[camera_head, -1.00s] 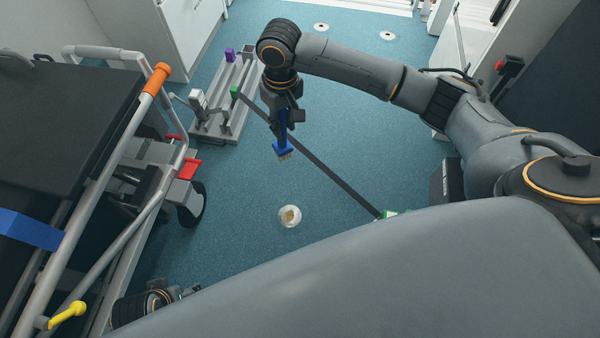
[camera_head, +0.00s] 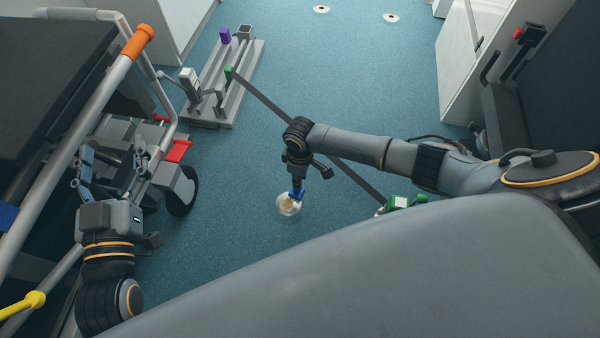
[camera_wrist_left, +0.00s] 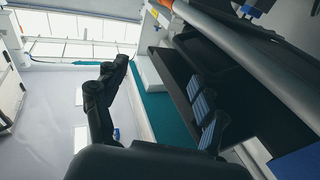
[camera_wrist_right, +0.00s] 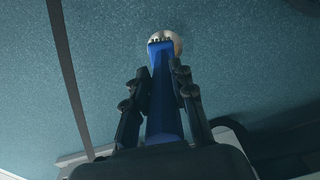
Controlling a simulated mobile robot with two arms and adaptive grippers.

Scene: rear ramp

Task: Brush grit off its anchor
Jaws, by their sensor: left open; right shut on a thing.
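A round pale floor anchor (camera_head: 289,204) with tan grit in it sits on the blue floor in the head view. My right gripper (camera_head: 297,184) is shut on a blue brush (camera_head: 298,194), which points down with its head at the anchor. The right wrist view shows the brush (camera_wrist_right: 163,95) between the fingers, its head overlapping the anchor (camera_wrist_right: 172,40); whether the bristles touch it I cannot tell. My left gripper (camera_head: 112,170) is open and empty beside the stretcher; its fingers also show in the left wrist view (camera_wrist_left: 207,118).
A stretcher (camera_head: 127,55) with orange, red and yellow handles fills the left. A grey rail fixture (camera_head: 238,85) stands at the back. A dark strap (camera_head: 270,105) runs across the floor to a green buckle (camera_head: 400,203). Two more floor anchors (camera_head: 391,17) lie far back.

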